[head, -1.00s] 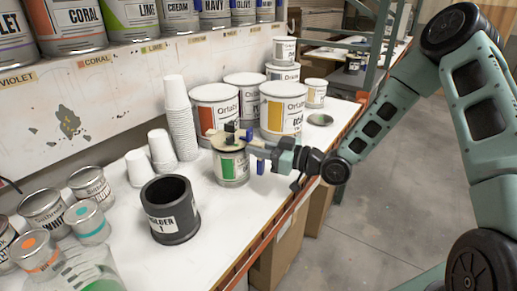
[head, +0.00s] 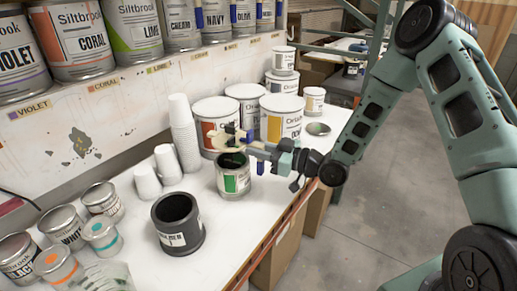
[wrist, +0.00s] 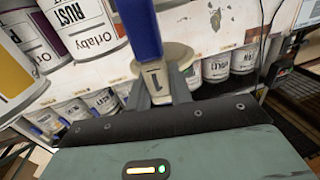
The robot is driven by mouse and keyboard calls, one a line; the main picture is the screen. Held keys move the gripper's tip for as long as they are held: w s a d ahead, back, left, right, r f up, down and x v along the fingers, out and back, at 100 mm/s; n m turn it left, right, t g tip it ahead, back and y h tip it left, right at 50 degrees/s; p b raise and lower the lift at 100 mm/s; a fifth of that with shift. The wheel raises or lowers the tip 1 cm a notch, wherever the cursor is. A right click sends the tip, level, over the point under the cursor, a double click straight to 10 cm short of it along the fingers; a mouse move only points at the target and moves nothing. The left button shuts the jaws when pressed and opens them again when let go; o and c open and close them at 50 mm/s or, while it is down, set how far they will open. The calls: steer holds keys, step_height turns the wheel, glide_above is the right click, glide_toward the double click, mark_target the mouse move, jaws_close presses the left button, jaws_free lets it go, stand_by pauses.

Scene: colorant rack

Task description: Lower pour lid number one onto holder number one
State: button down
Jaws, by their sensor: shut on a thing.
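Pour lid number one (head: 226,143) is a pale cream disc with a dark part on top. My gripper (head: 249,146) is shut on it and holds it above the green-labelled can (head: 234,182), whose dark open mouth shows below. Holder number one (head: 178,228) is a dark, open, upright cylinder with a white label, in front and to the left of the can. Its inside looks empty, but is dark.
Stacked white cups (head: 183,130) and large paint cans (head: 282,118) stand behind. Small tins (head: 101,234) stand left of the holder. A shelf of colorant cans (head: 137,28) runs along the back. The table is bare between the holder and the front edge.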

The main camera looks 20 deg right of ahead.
steer(key=shift+r+p, duration=2.7)
steer(key=shift+r, duration=0.35)
